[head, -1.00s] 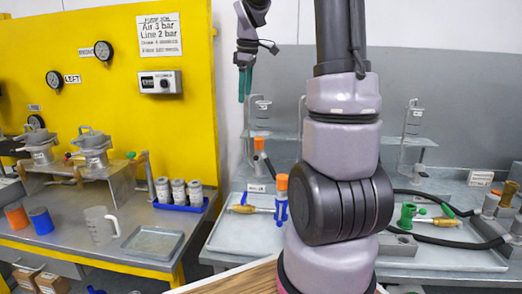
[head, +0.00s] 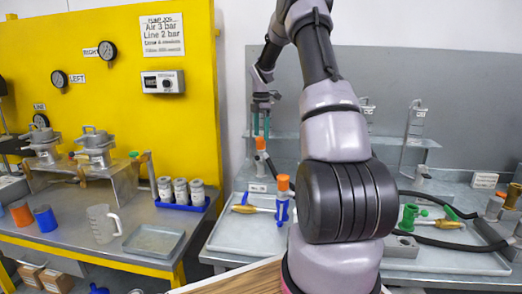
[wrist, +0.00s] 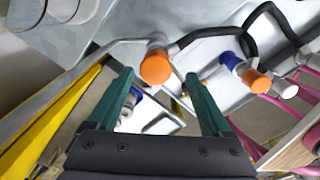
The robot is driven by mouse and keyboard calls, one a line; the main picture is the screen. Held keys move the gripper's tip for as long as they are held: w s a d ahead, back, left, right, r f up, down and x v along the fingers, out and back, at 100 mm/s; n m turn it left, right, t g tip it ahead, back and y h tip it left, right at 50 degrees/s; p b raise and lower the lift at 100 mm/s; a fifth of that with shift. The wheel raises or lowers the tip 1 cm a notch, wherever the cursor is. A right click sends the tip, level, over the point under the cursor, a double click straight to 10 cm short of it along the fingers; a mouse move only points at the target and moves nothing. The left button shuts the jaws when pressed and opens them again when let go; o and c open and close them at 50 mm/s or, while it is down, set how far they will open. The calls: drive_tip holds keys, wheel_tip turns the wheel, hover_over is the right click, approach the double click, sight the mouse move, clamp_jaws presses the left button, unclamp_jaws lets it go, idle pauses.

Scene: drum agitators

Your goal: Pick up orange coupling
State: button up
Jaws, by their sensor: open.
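An orange coupling end (head: 260,143) tops a grey piece with a black hose, at the back of the left tray. In the wrist view, an orange end (wrist: 156,66) on a grey body appears near the line between my fingertips. Another orange end (head: 283,182) sits on a blue upright part (head: 282,208) nearer the tray's front; an orange-and-blue piece (wrist: 255,80) also shows in the wrist view. My gripper (head: 261,131) points down with its teal fingers apart and empty, just above the rear orange end. The pictures do not settle its exact gap to it.
The tray (head: 232,236) holds a yellow-handled tool (head: 245,208). Dark hoses (head: 440,205) run across the right of the bench. A grey shelf stands behind the gripper. A yellow panel (head: 110,60) and a bench with a jug (head: 103,224) are at the left.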

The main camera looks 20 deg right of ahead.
sight(261, 138)
drive_tip(key=f, duration=0.5)
drive_tip(key=shift+w+f, duration=0.3)
drive_tip(key=shift+f, duration=0.05)
clamp_jaws()
